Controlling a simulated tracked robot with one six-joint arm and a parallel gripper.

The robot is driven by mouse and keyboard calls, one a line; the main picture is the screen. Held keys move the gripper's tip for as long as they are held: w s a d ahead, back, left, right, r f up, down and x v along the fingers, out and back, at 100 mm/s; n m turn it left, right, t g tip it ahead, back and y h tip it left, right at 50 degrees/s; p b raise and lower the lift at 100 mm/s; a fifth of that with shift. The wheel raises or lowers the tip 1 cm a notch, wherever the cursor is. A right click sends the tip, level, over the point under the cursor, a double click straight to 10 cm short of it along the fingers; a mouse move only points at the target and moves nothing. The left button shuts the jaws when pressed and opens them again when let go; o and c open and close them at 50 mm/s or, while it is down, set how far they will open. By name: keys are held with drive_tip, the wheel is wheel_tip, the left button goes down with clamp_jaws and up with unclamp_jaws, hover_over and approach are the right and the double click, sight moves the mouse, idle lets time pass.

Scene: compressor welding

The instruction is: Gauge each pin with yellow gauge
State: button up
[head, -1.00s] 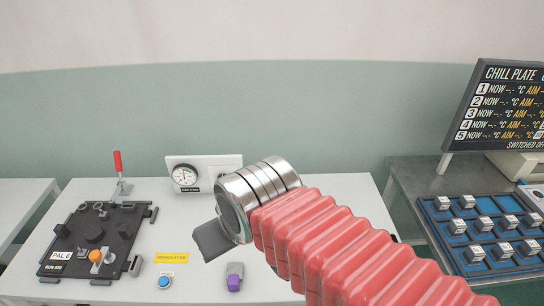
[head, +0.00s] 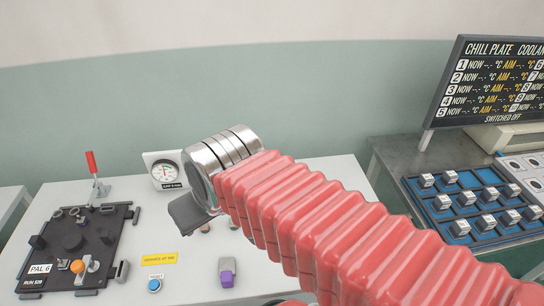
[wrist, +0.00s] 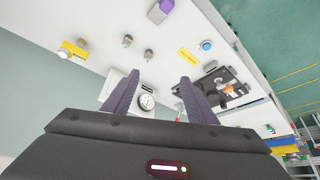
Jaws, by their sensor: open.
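A small yellow block (wrist: 72,50), perhaps the yellow gauge, lies on the white table at the left of the wrist view; I do not make it out in the head view. Two small grey-brown pieces (wrist: 127,40) (wrist: 148,54), possibly pins, stand apart on the table between it and the yellow label. Their lower parts show just under my gripper in the head view (head: 205,229). My gripper (wrist: 159,77) is open and empty above the table, its dark fingers spread. In the head view my gripper (head: 188,210) is partly hidden by my wrist.
A black fixture plate (head: 75,247) with a red-handled clamp (head: 93,168) is at left. A dial gauge (head: 166,171) stands at the back. A yellow label (head: 160,258), blue button (head: 154,285) and purple-and-grey piece (head: 227,273) are in front. A blue tray (head: 430,222) is at right.

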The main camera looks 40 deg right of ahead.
drive_tip(key=o, duration=0.9)
drive_tip(key=w+d+m, duration=0.1)
drive_tip(key=w+d, duration=0.1)
drive_tip(key=d, duration=0.2)
drive_tip(key=w+d+f+m+h, duration=0.1)
drive_tip(key=w+d, duration=0.2)
drive_tip(key=d, duration=0.1)
drive_tip(key=w+d+f+m, duration=0.1)
drive_tip(key=w+d, duration=0.2)
drive_tip(key=d, duration=0.1)
drive_tip(key=shift+f+g, duration=0.1)
drive_tip(key=shift+g, duration=0.3)
drive_tip(key=w+d+f+m, duration=0.1)
drive_tip(key=d+f, duration=0.1)
drive_tip(key=d, duration=0.3)
drive_tip(key=d+f+m+h, duration=0.1)
drive_tip(key=d, duration=0.4)
drive_tip(key=w+d+f+m+g, duration=0.1)
drive_tip(key=d+f, duration=0.1)
drive_tip(key=d, duration=0.3)
drive_tip(key=shift+w+d+f+m, duration=0.15)
drive_tip(key=shift+w+f+m, duration=0.15)
drive_tip(key=shift+f, duration=0.05)
drive_tip(key=shift+x, duration=6.85)
drive_tip(key=shift+d, duration=0.15)
drive_tip(key=c, duration=1.6)
drive_tip(key=shift+o, duration=0.2)
drive_tip(key=shift+r, duration=0.35)
